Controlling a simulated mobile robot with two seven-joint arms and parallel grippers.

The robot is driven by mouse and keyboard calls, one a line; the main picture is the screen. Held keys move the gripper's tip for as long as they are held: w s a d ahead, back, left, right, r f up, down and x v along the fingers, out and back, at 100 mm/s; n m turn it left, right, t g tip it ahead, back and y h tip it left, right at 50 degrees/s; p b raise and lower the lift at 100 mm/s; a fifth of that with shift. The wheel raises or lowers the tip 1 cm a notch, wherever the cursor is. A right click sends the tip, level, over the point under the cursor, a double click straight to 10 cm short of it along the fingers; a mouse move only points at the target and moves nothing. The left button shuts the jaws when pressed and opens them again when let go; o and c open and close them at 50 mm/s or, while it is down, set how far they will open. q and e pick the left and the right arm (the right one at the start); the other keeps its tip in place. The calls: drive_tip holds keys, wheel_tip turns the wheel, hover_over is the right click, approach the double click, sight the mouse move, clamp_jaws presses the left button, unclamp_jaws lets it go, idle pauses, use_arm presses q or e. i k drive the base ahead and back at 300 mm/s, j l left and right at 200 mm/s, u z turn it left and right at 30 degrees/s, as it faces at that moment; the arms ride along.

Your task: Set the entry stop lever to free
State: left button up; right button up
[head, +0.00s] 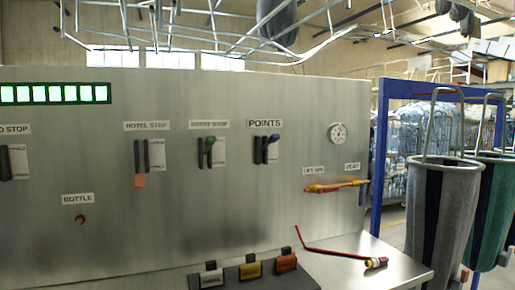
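The entry stop lever (211,143) is on the grey upright panel in the head view, under a blurred label (209,125) that seems to read ENTRY STOP. Neither of my grippers is in view, and nothing touches the lever.
The HOTEL STOP lever slot (137,155) is left, the POINTS lever (272,140) right. A gauge (338,133) and a red-yellow handle (335,187) are farther right. Labelled blocks (250,270) stand below. Sling bags (440,210) hang right of the panel.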

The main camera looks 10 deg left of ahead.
sight(210, 140)
drive_tip(key=u, duration=0.75)
